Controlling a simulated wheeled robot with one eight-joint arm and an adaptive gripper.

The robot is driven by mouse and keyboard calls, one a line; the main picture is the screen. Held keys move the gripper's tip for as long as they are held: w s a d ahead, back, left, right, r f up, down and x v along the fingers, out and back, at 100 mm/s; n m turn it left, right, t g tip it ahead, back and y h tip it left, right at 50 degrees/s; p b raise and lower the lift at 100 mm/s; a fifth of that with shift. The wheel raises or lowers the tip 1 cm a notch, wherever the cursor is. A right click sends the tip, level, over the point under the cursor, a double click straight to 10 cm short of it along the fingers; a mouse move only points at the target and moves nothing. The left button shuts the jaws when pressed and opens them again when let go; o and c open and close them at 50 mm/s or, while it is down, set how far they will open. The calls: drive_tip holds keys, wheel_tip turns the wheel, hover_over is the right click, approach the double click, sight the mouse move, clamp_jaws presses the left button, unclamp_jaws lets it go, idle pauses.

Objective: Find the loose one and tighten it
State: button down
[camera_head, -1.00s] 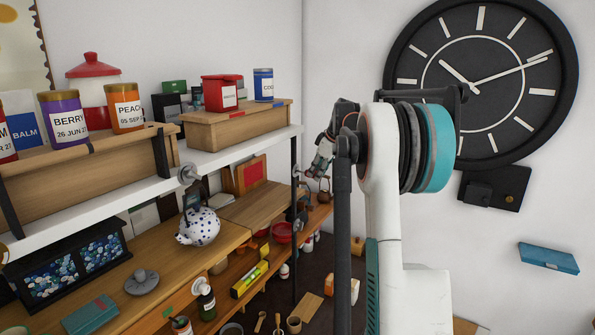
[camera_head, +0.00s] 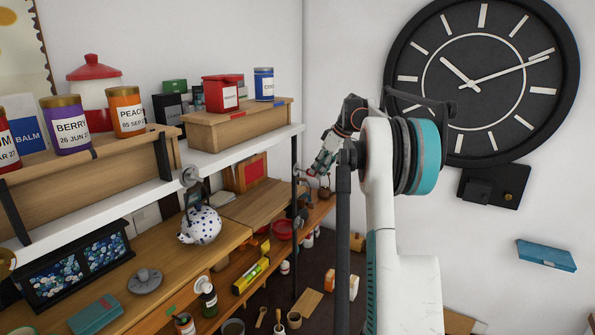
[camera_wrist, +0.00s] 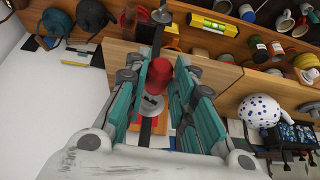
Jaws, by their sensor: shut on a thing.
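Round grey knobs sit along the front of the white shelf, one in the middle (camera_head: 189,175) and one near its right end (camera_head: 298,171). My gripper (camera_head: 315,172) is beside the right-end knob in the head view, angled down and left. In the wrist view the teal fingers of my gripper (camera_wrist: 160,82) close in around a grey round part (camera_wrist: 152,106), which I take for the right-end knob. Red shows between the fingertips, and I cannot tell what it belongs to. The exact contact is partly hidden by the fingers. I cannot tell by sight which knob is loose.
Above the shelf stand jars, tins and a wooden box (camera_head: 240,125). A black post (camera_head: 294,225) is close to my gripper.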

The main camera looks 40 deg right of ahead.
drive_tip(key=s, duration=0.2)
drive_tip(key=s+d, duration=0.1)
drive_tip(key=shift+s+b, duration=0.35)
idle(0.3)
idle(0.4)
